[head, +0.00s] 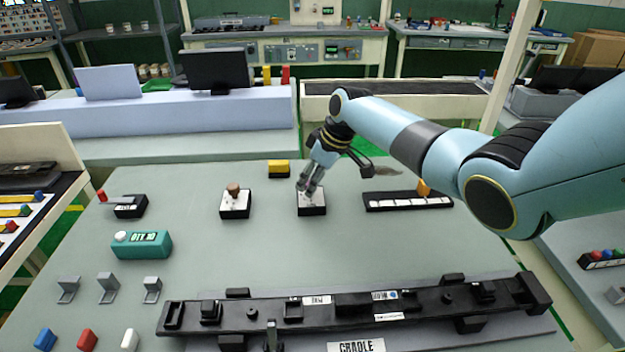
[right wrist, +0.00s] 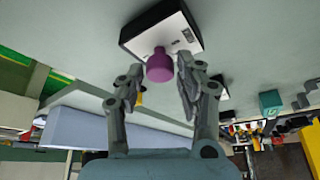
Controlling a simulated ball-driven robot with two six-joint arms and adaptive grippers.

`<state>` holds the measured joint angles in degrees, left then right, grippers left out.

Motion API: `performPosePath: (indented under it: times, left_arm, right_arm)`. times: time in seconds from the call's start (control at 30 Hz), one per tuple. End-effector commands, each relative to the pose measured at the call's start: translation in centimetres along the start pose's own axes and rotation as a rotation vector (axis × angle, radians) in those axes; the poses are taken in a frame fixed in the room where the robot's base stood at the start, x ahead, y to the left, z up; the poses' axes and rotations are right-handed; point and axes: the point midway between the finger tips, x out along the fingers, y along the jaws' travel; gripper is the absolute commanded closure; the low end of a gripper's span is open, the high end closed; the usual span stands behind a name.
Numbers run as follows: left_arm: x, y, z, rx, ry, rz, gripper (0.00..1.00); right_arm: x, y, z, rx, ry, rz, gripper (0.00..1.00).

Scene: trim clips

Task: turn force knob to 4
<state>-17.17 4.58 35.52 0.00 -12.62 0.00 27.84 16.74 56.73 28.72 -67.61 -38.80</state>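A purple knob (right wrist: 160,66) stands on a small black box with a white top (right wrist: 160,32) in the right wrist view. The same box (head: 312,207) is near the middle of the table in the head view, where my gripper hides its knob. My right gripper (head: 307,188) reaches down to it. Its fingers are open, one on each side of the knob, with gaps showing in the right wrist view. The dial marks and box label are too small to read. A similar box with a brown knob (head: 234,189) stands to the left. My left gripper is not in view.
A black slider strip with an orange handle (head: 408,200) lies close on the right. A yellow-topped block (head: 279,168) is behind. A teal box (head: 142,244), grey clips (head: 108,288) and the long black cradle (head: 355,311) are nearer. The table's middle is clear.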

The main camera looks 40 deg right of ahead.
Motion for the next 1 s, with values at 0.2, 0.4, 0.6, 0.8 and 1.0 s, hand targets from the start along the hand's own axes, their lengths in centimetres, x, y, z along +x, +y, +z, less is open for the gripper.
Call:
performPosePath:
  times: [0.2,0.4,0.6,0.8,1.0]
  left_arm:
    - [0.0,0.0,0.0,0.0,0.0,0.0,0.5]
    - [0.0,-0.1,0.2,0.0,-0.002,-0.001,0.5]
    - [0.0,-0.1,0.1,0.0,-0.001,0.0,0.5]
    - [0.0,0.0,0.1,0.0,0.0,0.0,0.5]
    - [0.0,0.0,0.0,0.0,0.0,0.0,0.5]
  right_arm:
    - [0.0,0.0,0.0,0.0,0.0,0.0,0.49]
    - [-0.3,0.0,0.0,0.0,0.0,0.0,0.49]
    - [-2.8,0.1,0.0,-0.002,0.001,0.002,0.49]
    - [-7.5,0.2,0.0,-0.002,0.001,0.004,0.49]
    - [-10.8,0.1,0.0,-0.001,0.001,0.002,0.49]
